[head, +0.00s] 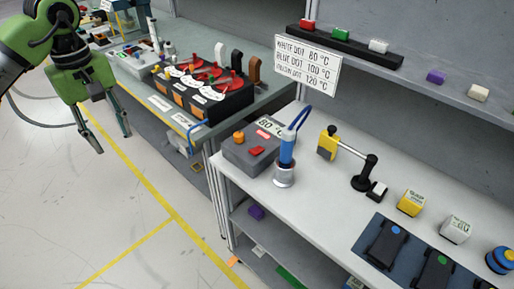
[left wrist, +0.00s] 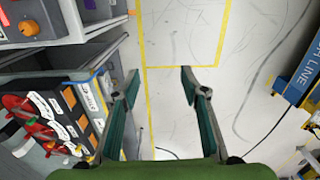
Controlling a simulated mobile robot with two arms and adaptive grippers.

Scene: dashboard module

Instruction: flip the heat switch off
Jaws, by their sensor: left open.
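A grey box (head: 250,152) with an 80 °C display (head: 270,127), an orange knob (head: 239,137) and a red switch (head: 257,150) stands at the left end of the white bench. I cannot tell from its marking whether this switch is the heat switch, or which way it is set. Part of a grey unit with an orange knob (left wrist: 29,27) shows at the top left of the left wrist view. My left gripper (head: 114,144) is open and empty over the floor, left of both benches and well apart from the box. It also shows in the left wrist view (left wrist: 160,74). My right gripper is not in view.
A blue soldering-iron-like tool (head: 287,150) stands in a metal holder close beside the box. A black unit with red levers (head: 205,85) sits on the far bench. A sign (head: 307,64) hangs behind. The floor (head: 110,215) at left is clear.

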